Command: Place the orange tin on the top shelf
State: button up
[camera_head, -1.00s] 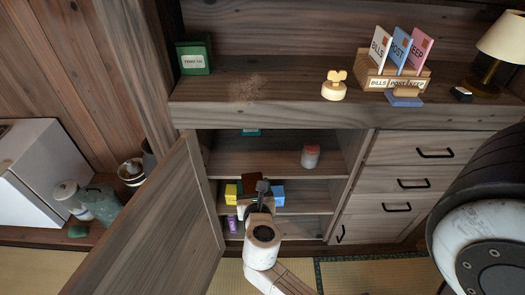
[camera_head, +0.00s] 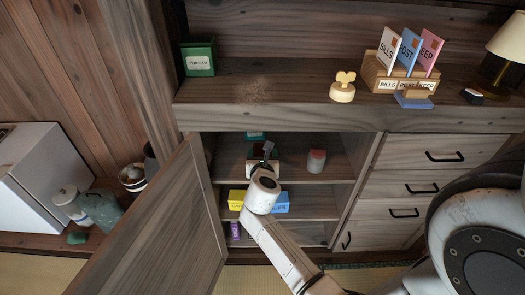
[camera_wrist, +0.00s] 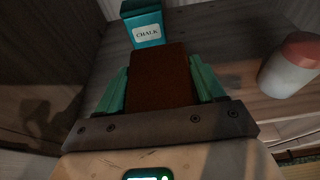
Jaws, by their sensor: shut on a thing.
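The orange tin (camera_wrist: 161,76) looks dark rust-brown in the shade. In the wrist view it is between the green fingers of my gripper (camera_wrist: 162,88), which is shut on it. In the head view my gripper (camera_head: 265,158) is at the top shelf (camera_head: 335,174) inside the open cabinet, and my wrist hides most of the tin. A teal chalk tin (camera_wrist: 143,24) stands on that shelf beyond the held tin. I cannot tell whether the held tin touches the shelf.
A red-capped pale jar (camera_head: 316,161) stands on the top shelf to the right; it also shows in the wrist view (camera_wrist: 291,66). Yellow (camera_head: 236,199) and blue (camera_head: 281,202) boxes are on the shelf below. The open cabinet door (camera_head: 170,225) stands at left.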

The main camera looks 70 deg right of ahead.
aim_at(262, 146)
jog(key=d, duration=0.1)
jog(key=w+d, duration=0.1)
jog(key=d, duration=0.1)
jog(key=shift+w+d, duration=0.3)
jog(key=shift+d, duration=0.1)
jog(key=shift+a+f+b, duration=0.1)
jog(key=shift+f+b, duration=0.5)
jog(key=shift+f, duration=0.1)
jog(key=shift+f, duration=0.1)
jog(key=o, duration=1.4)
jog(key=shift+f, duration=0.1)
jog(key=shift+s, duration=0.1)
